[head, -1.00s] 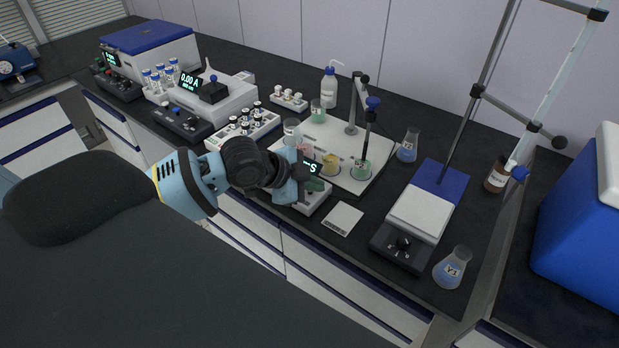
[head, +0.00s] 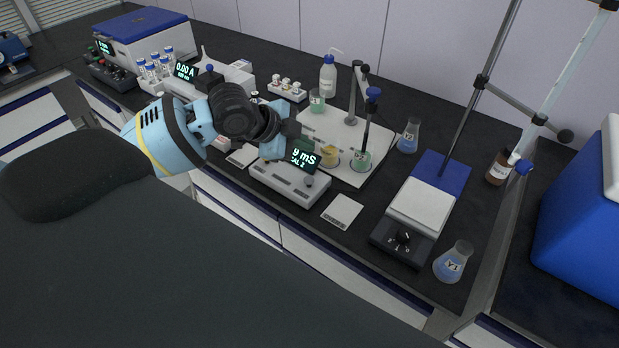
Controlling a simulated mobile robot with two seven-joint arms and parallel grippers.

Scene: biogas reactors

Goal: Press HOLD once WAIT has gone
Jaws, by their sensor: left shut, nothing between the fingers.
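A light grey bench meter (head: 285,186) with a dark display (head: 304,156) stands near the bench's front edge. The display shows pale green text: the end of a top line, which looks like "y mS", and a smaller line below. The left part of the display is hidden behind my left gripper. I cannot make out the word WAIT in what shows, and no HOLD label is readable. My left gripper (head: 273,150) is shut and empty, above the meter's back left part, apart from its front panel as far as I can tell. My right gripper is not in view.
Behind the meter, a white stand base (head: 330,128) carries beakers and a probe on an arm. A white card (head: 342,211) lies right of the meter. Further right are a stirrer (head: 405,240) and a flask (head: 453,262). Vial racks and a photometer stand left.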

